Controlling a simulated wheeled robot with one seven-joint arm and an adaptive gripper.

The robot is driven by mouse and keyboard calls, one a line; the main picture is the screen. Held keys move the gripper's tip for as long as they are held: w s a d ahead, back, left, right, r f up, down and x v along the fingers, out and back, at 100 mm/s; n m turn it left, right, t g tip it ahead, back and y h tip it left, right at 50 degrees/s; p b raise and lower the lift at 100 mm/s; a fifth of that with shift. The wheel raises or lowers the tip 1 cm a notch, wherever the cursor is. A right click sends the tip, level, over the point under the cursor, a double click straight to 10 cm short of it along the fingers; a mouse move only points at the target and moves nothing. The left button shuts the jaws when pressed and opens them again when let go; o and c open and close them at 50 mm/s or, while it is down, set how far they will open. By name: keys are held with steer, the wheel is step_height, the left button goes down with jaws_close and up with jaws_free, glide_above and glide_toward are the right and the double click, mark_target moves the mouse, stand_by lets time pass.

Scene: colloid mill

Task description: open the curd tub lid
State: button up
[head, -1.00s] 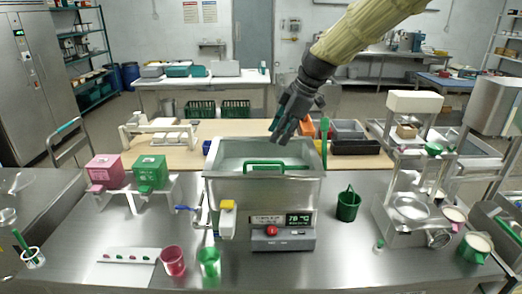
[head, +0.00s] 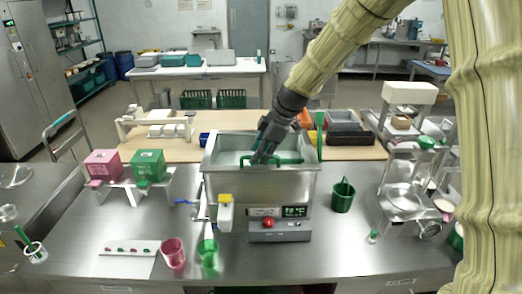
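A steel tub (head: 225,183) stands in the middle of the steel counter, with a pale grey surface showing inside its rim. I cannot tell whether that surface is a lid or the contents. A green bar handle (head: 290,161) lies across the tub near its front rim. My gripper (head: 258,160) is dark and points down over the tub at the left part of this handle, hiding some of it. I cannot tell whether the fingers touch the handle or close around it.
A yellow-topped valve (head: 225,205) and a control panel (head: 282,228) are on the tub's front. Pink (head: 103,164) and green (head: 149,165) boxes stand left. A green bucket (head: 343,195) and a steel machine (head: 405,199) stand right. Pink (head: 173,253) and green (head: 208,254) cups stand in front.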

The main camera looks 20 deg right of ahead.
stand_by(0.3)
jaws_close()
steer(key=shift+a, duration=0.1)
